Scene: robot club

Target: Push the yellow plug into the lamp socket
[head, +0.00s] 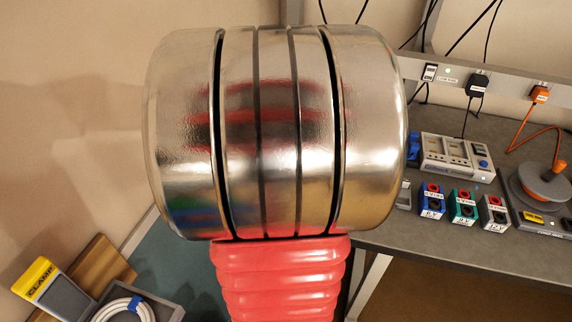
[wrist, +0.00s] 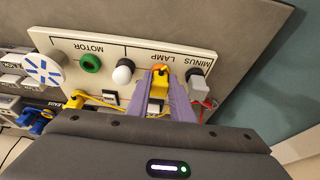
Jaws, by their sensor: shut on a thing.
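In the wrist view my gripper (wrist: 160,92), with purple fingers, is shut on the yellow plug (wrist: 160,80). The plug's front end is at the orange-ringed lamp socket (wrist: 161,68) on the cream board (wrist: 190,57), under the upside-down LAMP label. The fingers and plug cover most of the socket, so I cannot tell how deep the plug sits. In the head view my own arm hides the board and gripper.
Beside the socket are a white dome (wrist: 123,72), a green socket (wrist: 91,63), a white-and-blue disc (wrist: 42,72) and a grey plug (wrist: 198,83) by MINUS. A yellow wire (wrist: 100,100) runs along the board's near side. The head view shows several coloured blocks (head: 462,207) on the bench (head: 440,245).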

